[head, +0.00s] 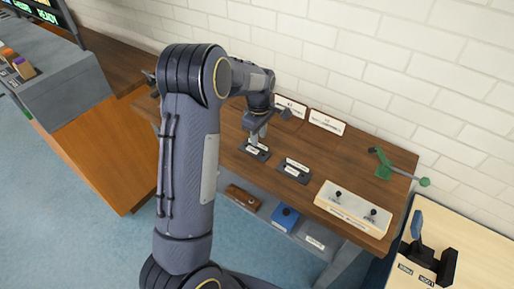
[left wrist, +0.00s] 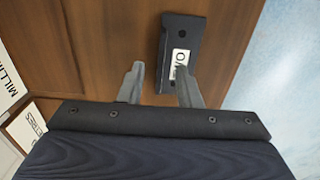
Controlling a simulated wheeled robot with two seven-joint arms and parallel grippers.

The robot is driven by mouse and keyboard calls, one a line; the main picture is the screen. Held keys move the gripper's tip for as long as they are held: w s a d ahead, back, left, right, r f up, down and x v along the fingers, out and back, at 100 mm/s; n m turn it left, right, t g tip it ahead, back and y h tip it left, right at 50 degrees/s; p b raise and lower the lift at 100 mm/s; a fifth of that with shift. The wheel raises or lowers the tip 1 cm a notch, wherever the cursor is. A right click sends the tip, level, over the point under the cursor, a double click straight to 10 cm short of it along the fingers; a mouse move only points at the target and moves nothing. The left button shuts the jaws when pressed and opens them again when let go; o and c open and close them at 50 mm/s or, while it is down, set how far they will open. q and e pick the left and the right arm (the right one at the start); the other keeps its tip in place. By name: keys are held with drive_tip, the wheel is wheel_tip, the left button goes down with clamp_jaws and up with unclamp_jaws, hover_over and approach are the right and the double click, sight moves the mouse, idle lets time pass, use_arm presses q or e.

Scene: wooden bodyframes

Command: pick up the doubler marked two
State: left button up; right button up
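The doubler marked two is a dark block with a white label in the left wrist view (left wrist: 180,42); the label's visible letters end in "WO", and its first letter is partly hidden by a fingertip. In the head view it appears to be the dark block (head: 262,155) on the wooden bench, just under my left gripper (head: 257,138). In the left wrist view my left gripper (left wrist: 160,68) is open, with its fingers apart. The block lies beyond the fingertips, off toward the right finger. I cannot tell whether they touch. My right gripper is not in view.
A second dark labelled block (head: 294,171) lies to the right on the bench (head: 310,150). Beyond it are a cream box with black knobs (head: 352,207) and a green lever device (head: 384,165). White signs (head: 326,122) stand along the wall. A lower shelf holds a blue box (head: 285,216).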

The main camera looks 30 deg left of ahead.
use_arm(q)
wheel_tip(320, 180, down, 2)
clamp_jaws()
idle(0.3)
drive_tip(key=shift+r, duration=0.1)
